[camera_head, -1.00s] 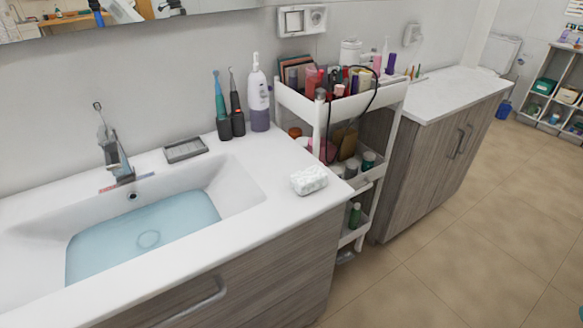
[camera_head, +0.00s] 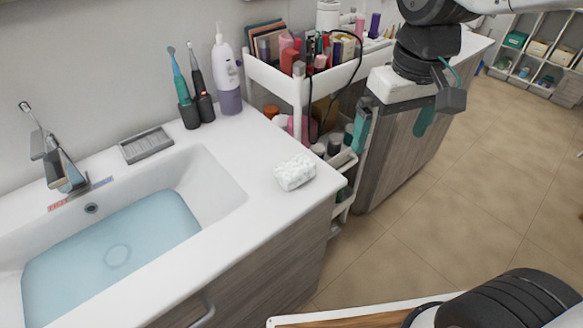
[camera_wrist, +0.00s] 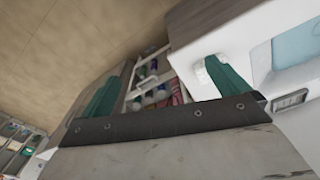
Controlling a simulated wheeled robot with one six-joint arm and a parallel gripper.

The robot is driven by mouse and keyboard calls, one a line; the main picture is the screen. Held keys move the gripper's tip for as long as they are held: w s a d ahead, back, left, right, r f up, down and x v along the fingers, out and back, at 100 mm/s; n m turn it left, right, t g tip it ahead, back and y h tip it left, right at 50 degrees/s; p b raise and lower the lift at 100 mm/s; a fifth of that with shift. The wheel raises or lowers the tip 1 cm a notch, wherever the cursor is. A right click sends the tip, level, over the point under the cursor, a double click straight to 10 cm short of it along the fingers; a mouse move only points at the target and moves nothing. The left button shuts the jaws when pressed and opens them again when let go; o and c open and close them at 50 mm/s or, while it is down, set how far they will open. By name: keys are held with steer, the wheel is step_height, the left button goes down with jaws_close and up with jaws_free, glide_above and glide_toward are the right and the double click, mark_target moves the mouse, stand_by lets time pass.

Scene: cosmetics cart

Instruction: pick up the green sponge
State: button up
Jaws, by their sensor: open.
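I cannot make out a green sponge in either view. A white, bumpy sponge-like block (camera_head: 295,172) lies on the right front corner of the sink counter in the head view. My gripper (camera_head: 390,142), with teal fingers, is in the air to the right of the block, in front of the cart and the wooden cabinet. Its fingers are spread apart with nothing between them. In the wrist view my gripper (camera_wrist: 171,62) points toward the cart's shelves (camera_wrist: 152,90), and the counter is at the right, partly behind one finger.
The sink (camera_head: 222,190) holds water. A grey soap dish (camera_head: 146,146), two electric toothbrushes (camera_head: 196,100) and a white and purple flosser (camera_head: 227,80) stand behind it. The white cart (camera_head: 275,80) is crowded with cosmetics. Floor (camera_head: 440,215) is open at the right.

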steer(key=w+a+f+n, duration=0.2)
steer(key=w+a+f, duration=0.1)
steer(key=w+a, duration=0.35)
steer(key=n, duration=0.2)
glide_above(295, 165)
steer(key=shift+g, duration=0.4)
steer(key=f, duration=0.4)
steer(key=shift+w+f, duration=0.15)
steer(key=shift+w, duration=0.05)
steer(key=shift+a+f, duration=0.15)
steer(key=shift+f, duration=0.2)
steer(key=f, duration=0.7)
steer(key=shift+s+f, duration=0.1)
steer(key=shift+s, duration=0.1)
steer(key=c, duration=1)
